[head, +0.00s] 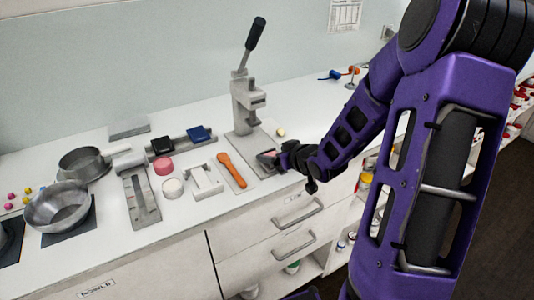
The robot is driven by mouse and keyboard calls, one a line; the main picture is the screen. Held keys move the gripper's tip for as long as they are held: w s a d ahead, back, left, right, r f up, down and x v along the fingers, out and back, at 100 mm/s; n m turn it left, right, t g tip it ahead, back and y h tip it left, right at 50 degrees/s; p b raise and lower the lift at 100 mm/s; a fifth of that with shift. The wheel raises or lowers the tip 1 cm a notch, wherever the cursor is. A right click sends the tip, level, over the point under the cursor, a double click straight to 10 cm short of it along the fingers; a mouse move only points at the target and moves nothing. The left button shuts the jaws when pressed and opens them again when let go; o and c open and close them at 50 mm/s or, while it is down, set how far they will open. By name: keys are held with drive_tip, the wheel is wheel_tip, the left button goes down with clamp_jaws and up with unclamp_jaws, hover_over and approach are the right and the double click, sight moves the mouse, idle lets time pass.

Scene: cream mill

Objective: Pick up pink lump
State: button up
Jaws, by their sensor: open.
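A small pinkish piece (269,153) shows on the counter right at the tip of my gripper, in front of the press; the gripper partly hides it, and it is too small to make out its shape. A larger pink round block (163,166) stands further left, apart from my gripper. My gripper (277,160) is low over the counter near its front edge, at the foot of the press. It is open, and its fingers are small and dark, so I cannot tell whether they touch the small piece.
A lever press (246,105) stands just behind my gripper. An orange spatula (232,170), a white block (203,181) and a white round piece (173,188) lie to the left. A metal bowl (57,207) and a pan (83,163) are at far left. Drawer handles (297,214) project below.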

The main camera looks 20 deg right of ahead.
clamp_jaws()
idle(0.5)
wheel_tip(320, 180, up, 9)
drive_tip(key=p, duration=0.4)
drive_tip(key=s+a+n+y, duration=0.1)
drive_tip(key=s+a, duration=0.1)
drive_tip(key=a, duration=0.8)
drive_tip(key=shift+s+a+r, duration=0.2)
drive_tip(key=shift+a+r, duration=0.1)
drive_tip(key=shift+r, duration=0.05)
